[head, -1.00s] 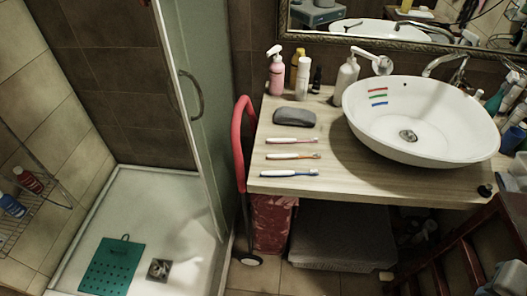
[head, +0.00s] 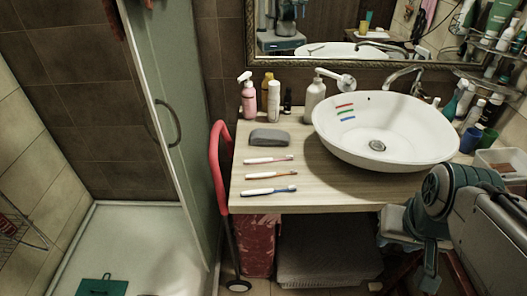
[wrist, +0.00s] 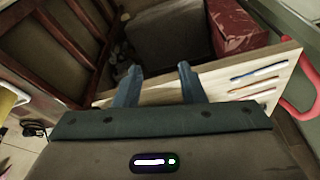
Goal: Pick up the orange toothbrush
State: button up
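The orange toothbrush (head: 272,176) lies flat on the wooden counter (head: 345,190), the middle one of three in a column. It also shows in the wrist view (wrist: 252,85). The pink toothbrush (head: 268,159) lies behind it and the blue toothbrush (head: 269,190) in front, near the counter's front edge. My gripper's two fingers (wrist: 160,86) are apart with nothing between them in the wrist view. The toothbrushes are to the right of the fingers there. In the head view my arm is at the lower right, well to the right of the toothbrushes.
A white basin (head: 385,150) stands on the counter to the right. A grey soap-like block (head: 270,138) lies behind the toothbrushes, with several bottles at the back. A red rail (head: 215,165) stands left of the counter. A wooden chair (wrist: 65,40) shows in the wrist view.

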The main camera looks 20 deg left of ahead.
aim_at(261, 176)
jog(key=u, duration=0.55)
jog(key=i, duration=0.55)
jog(key=z, duration=0.75)
jog(key=k, duration=0.3)
jog(key=u, duration=1.3)
jog(key=i, duration=0.5)
